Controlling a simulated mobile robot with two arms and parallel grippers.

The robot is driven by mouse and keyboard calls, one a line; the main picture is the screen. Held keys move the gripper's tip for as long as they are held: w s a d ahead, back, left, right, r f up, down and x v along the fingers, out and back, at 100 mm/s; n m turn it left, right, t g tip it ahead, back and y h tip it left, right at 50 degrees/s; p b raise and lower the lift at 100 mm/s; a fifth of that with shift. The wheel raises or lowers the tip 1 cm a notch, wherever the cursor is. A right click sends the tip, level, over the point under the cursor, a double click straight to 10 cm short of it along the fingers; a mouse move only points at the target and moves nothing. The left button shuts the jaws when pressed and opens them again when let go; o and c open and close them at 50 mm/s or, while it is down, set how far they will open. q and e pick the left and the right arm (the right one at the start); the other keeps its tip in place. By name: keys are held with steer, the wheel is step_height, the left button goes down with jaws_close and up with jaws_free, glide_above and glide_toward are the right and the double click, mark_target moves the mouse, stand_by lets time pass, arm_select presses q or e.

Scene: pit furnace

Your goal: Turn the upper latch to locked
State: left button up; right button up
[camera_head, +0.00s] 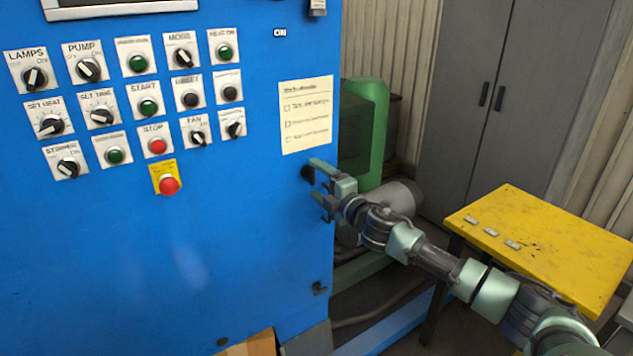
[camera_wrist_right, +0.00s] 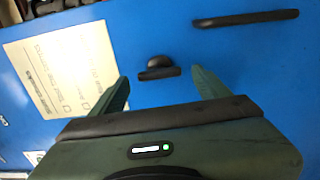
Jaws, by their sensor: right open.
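The upper latch (camera_head: 307,173) is a small dark knob near the right edge of the blue cabinet front (camera_head: 240,240), below the paper checklist. In the right wrist view the latch (camera_wrist_right: 158,68) is a black rounded knob with a short bar, lying about crosswise in the picture. My right gripper (camera_head: 319,181) is open at the cabinet front. In the wrist view its fingertips (camera_wrist_right: 158,80) are spread on either side of the latch, with gaps showing and nothing held. A lower latch (camera_head: 319,288) sits near the cabinet's bottom right. My left gripper is not in view.
A paper checklist (camera_head: 305,115) is above the latch. A black bar handle (camera_wrist_right: 245,18) shows beside it in the wrist view. Knobs and buttons, including a red emergency stop (camera_head: 168,184), fill the upper left. A yellow table (camera_head: 560,240) stands at right, near my right arm.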

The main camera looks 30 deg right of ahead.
steer(key=s+b, duration=0.1)
steer(key=s, duration=0.6)
steer(key=shift+d+b, duration=0.35)
steer(key=shift+b, duration=0.05)
steer(key=shift+f, duration=0.1)
